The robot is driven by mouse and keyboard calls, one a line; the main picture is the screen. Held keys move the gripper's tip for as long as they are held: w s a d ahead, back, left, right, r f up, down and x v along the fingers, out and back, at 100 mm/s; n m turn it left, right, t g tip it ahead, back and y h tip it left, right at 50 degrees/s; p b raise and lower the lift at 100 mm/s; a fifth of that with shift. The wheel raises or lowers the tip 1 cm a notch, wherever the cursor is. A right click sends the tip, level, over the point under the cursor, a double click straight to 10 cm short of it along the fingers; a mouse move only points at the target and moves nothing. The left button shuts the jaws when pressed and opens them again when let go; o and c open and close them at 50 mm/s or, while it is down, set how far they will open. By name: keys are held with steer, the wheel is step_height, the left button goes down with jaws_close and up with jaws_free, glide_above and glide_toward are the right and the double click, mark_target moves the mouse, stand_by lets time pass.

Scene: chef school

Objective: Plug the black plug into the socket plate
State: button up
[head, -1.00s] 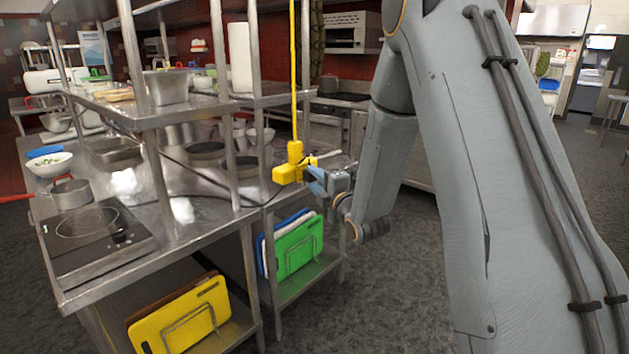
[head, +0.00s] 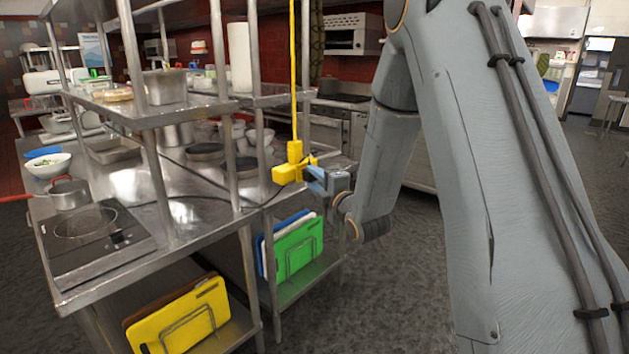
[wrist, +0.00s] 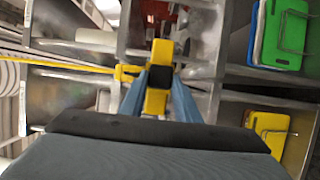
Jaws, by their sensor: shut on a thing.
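A yellow block-shaped fitting (head: 286,174) hangs on a yellow cord beside the steel shelving in the head view. I take it for the socket plate's housing. In the wrist view it is the yellow block (wrist: 156,102) directly ahead of my gripper. My gripper (head: 309,174) is at the right side of this fitting. Its blue fingers (wrist: 160,86) converge on the black plug (wrist: 160,75), which lies against the middle of the yellow block in the picture. The socket holes are hidden, and I cannot tell whether the plug's pins are in.
A steel prep table (head: 185,235) with shelves stands to the left, close to my gripper. A dark cable (head: 205,181) runs over it towards the fitting. Green (head: 299,249) and yellow (head: 180,318) boards stand on the lower shelf. The floor (head: 400,290) beside the table is clear.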

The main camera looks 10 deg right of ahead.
steer(key=shift+w+a, duration=0.4)
steer(key=shift+w, duration=0.1)
stand_by(0.4)
steer(key=o, duration=1.1)
steer(key=shift+b, duration=0.3)
